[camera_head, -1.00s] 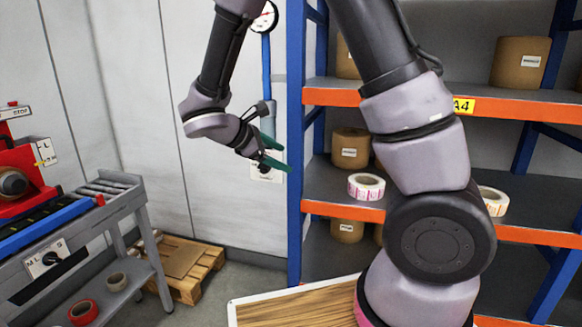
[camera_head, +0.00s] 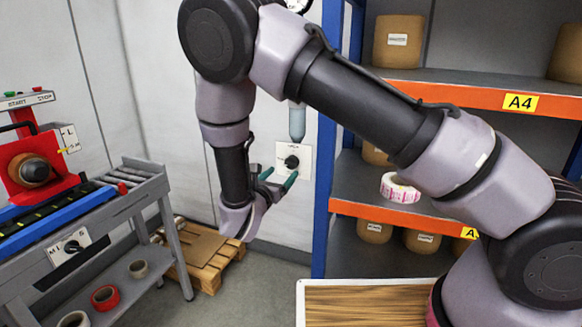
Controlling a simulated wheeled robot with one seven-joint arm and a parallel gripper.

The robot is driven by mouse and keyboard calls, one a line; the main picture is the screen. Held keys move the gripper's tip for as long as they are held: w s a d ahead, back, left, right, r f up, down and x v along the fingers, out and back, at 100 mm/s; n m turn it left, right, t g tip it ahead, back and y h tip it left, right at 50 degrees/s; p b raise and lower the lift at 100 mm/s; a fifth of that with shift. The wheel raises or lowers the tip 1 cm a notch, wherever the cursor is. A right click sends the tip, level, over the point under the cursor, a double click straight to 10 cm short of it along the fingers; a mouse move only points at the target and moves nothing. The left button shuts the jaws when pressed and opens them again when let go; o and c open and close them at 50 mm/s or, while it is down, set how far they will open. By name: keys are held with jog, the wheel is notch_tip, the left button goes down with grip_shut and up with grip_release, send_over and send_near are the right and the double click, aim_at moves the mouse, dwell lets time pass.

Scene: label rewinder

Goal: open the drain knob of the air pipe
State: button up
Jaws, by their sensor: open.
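The drain knob (camera_head: 292,162) is a small black round knob on a white plate (camera_head: 307,160) fixed to the wall. It sits below the grey-blue bowl (camera_head: 297,122) at the lower end of the air pipe. A gauge at the top edge is partly cut off. My gripper (camera_head: 279,179) has green fingertips and is open and empty. It is just below and left of the knob in the picture, with its fingers toward the plate. I cannot tell whether a finger touches the knob. My arm hides part of the pipe.
A blue and orange shelf rack (camera_head: 450,93) with label rolls stands close to the right of the plate. The red label rewinder (camera_head: 38,168) and its grey roller bench (camera_head: 140,190) are at left. A wooden pallet (camera_head: 205,262) lies on the floor.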

aim_at(289, 165)
jog(key=x, duration=0.6)
jog(key=shift+w, duration=0.1)
grip_shut()
